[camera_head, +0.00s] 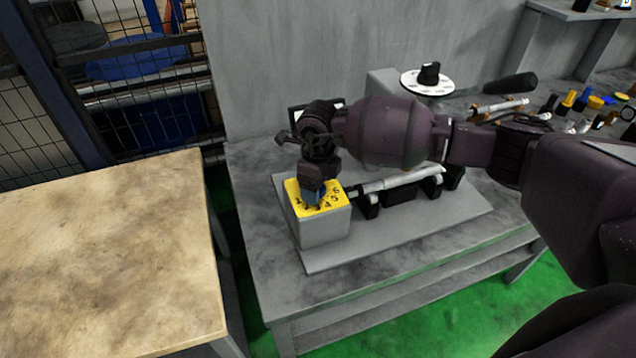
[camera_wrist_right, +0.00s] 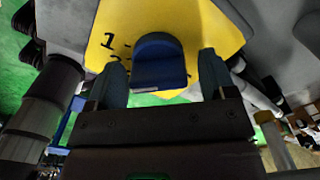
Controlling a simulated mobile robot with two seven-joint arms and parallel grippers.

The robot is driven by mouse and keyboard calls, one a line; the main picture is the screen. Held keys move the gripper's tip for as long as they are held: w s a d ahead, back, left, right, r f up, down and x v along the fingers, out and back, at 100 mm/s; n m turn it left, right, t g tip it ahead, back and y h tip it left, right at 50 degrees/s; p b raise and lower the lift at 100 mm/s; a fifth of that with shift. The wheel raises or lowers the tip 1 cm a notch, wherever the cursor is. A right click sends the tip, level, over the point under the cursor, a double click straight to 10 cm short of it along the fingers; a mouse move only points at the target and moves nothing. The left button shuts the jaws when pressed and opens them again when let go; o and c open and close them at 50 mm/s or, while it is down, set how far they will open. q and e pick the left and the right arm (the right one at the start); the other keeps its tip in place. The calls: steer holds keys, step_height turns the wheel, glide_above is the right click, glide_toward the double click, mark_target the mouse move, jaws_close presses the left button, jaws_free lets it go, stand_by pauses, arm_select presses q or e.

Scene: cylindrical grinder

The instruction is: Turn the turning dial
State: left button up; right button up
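The turning dial is a blue knob (camera_wrist_right: 160,62) on a yellow numbered face (camera_head: 331,201), on top of a grey box (camera_head: 325,228) at the left end of the grinder. My right gripper (camera_head: 313,187) points down over the knob and hides part of it and some numbers. In the right wrist view the two fingers of my right gripper (camera_wrist_right: 162,75) stand on either side of the knob. A narrow gap shows at its right side; I cannot tell whether the left finger touches it. My left gripper is not in view.
The grinder's base plate (camera_head: 405,226) lies on a grey bench (camera_head: 265,262), with a metal shaft (camera_head: 400,180) right of the box. A white disc with a black knob (camera_head: 429,77) stands behind. A wooden table (camera_head: 100,250) is at left. Several tools lie at far right.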

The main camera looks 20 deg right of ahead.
step_height(320, 180, up, 11)
steer(key=shift+f+b, duration=0.1)
steer(key=shift+b, duration=0.25)
stand_by(0.4)
stand_by(0.3)
